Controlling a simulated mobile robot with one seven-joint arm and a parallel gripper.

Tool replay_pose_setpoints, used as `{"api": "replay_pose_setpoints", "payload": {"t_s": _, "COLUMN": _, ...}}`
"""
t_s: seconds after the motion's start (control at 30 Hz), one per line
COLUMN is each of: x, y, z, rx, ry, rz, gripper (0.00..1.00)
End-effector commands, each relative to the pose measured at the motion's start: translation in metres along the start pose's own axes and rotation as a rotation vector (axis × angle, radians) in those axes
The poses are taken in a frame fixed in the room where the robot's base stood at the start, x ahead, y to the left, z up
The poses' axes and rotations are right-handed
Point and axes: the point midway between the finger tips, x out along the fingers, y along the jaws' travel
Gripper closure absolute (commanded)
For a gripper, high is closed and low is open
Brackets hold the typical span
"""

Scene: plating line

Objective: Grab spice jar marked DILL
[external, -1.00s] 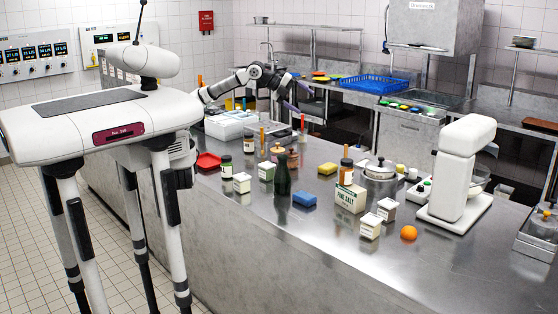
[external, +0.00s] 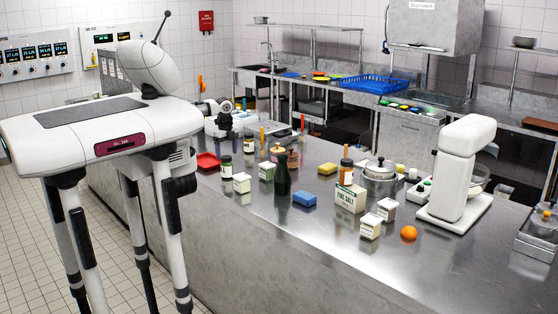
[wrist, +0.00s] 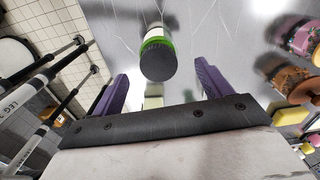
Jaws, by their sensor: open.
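In the wrist view a jar with a dark lid and a green band (wrist: 158,58) stands ahead of my gripper (wrist: 160,85), roughly between the lines of its purple fingers. The fingers are apart and nothing is between them. In the external view a dark-lidded jar with a pale label (external: 226,166) stands on the steel counter near the red tray, probably the same jar. My gripper (external: 224,124) hangs above and behind it in that view. I cannot read DILL on any jar.
White boxes (external: 242,183), a dark green bottle (external: 282,172) and a blue sponge (external: 304,199) stand close by on the counter. A red tray (external: 208,161) lies left of the jar. Pink and brown round items (wrist: 290,75) show right in the wrist view.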

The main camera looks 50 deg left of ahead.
Motion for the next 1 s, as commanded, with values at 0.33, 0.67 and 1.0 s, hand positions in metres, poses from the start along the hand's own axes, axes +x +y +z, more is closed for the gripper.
{"api": "replay_pose_setpoints", "payload": {"t_s": 0.33, "x": 0.035, "y": 0.001, "z": 0.001, "rx": 0.002, "ry": 0.003, "rz": -0.001, "gripper": 0.22}}
{"api": "replay_pose_setpoints", "payload": {"t_s": 0.67, "x": 0.07, "y": 0.001, "z": 0.002, "rx": 0.001, "ry": 0.001, "rz": -0.002, "gripper": 0.22}}
{"api": "replay_pose_setpoints", "payload": {"t_s": 1.0, "x": 0.069, "y": 0.001, "z": 0.002, "rx": 0.001, "ry": 0.001, "rz": -0.002, "gripper": 0.47}}
